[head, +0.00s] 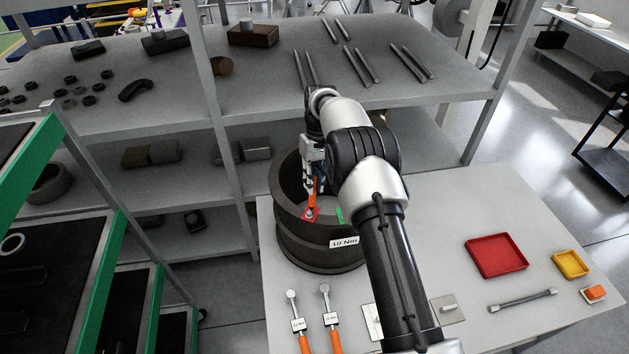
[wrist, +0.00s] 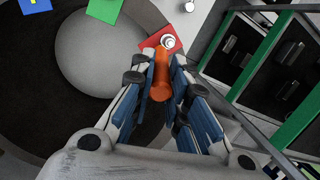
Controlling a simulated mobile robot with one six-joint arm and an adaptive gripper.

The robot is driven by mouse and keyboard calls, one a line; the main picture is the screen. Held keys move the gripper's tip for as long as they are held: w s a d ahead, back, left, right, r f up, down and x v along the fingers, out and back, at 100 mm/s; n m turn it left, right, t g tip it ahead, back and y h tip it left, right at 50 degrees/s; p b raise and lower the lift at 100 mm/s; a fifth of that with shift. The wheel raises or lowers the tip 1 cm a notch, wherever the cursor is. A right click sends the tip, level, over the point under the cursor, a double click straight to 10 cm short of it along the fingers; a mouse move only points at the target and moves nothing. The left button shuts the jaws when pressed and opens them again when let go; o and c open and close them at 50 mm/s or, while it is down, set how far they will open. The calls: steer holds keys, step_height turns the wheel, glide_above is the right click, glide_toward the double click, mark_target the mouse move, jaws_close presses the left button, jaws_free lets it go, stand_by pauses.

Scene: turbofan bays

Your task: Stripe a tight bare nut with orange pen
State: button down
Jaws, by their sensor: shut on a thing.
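My gripper (head: 314,180) is shut on an orange pen (head: 315,195), which points down over the rim of a dark round casing (head: 320,256) on the table. In the wrist view the pen (wrist: 161,82) sits between the blue-padded fingers of my gripper (wrist: 160,66). A silvery nut (wrist: 168,42) stands on a red patch (wrist: 176,48) just beyond the pen's far end. In the head view the nut (head: 309,214) is right at the pen's lower end. Whether the pen touches it, and any stripe, I cannot tell. A green patch (wrist: 103,9) and a blue patch (wrist: 36,4) mark other rim spots.
The casing bears a "10 Nm" label. Two orange-handled wrenches (head: 306,342) lie at the table's front. A red tray (head: 497,272), a yellow tray (head: 571,273), a metal bar (head: 522,300) and an orange-topped block (head: 594,294) are at right. Grey shelves (head: 275,105) stand behind.

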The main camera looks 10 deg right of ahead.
steer(key=shift+s+a+f, duration=0.1)
steer(key=shift+s, duration=0.1)
stand_by(0.3)
steer(key=r+p, duration=0.1)
steer(key=r, duration=0.1)
steer(key=w+r+p, duration=0.1)
steer(key=r+p, duration=0.1)
steer(key=d+r+p, duration=0.1)
steer(key=r, duration=0.1)
steer(key=shift+w, duration=0.25)
